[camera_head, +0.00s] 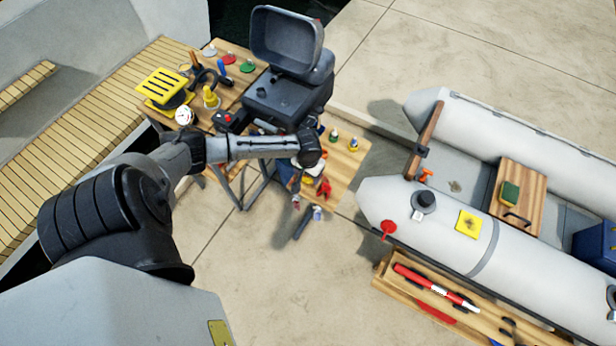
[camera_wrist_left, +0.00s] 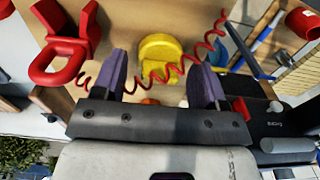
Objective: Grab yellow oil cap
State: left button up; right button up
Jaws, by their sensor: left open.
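A yellow round cap-like part (camera_wrist_left: 160,48), which I take to be the oil cap, shows in the left wrist view on a wooden surface. My left gripper (camera_wrist_left: 162,72) is open, with its two purple fingers on either side of the cap in the picture. The cap appears beyond the fingertips, with nothing held. A red coiled cord (camera_wrist_left: 228,35) runs across the picture at the fingers. My right gripper is not in view.
In the left wrist view, a red clamp-like part (camera_wrist_left: 68,45) lies left of the fingers. In the head view, an outboard motor (camera_head: 283,98) with a raised cover stands behind my arm. A grey inflatable boat (camera_head: 440,230) is at right. Bare floor (camera_head: 260,285) lies in front.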

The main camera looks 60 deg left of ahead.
pick_arm(q)
jog(key=c, duration=1)
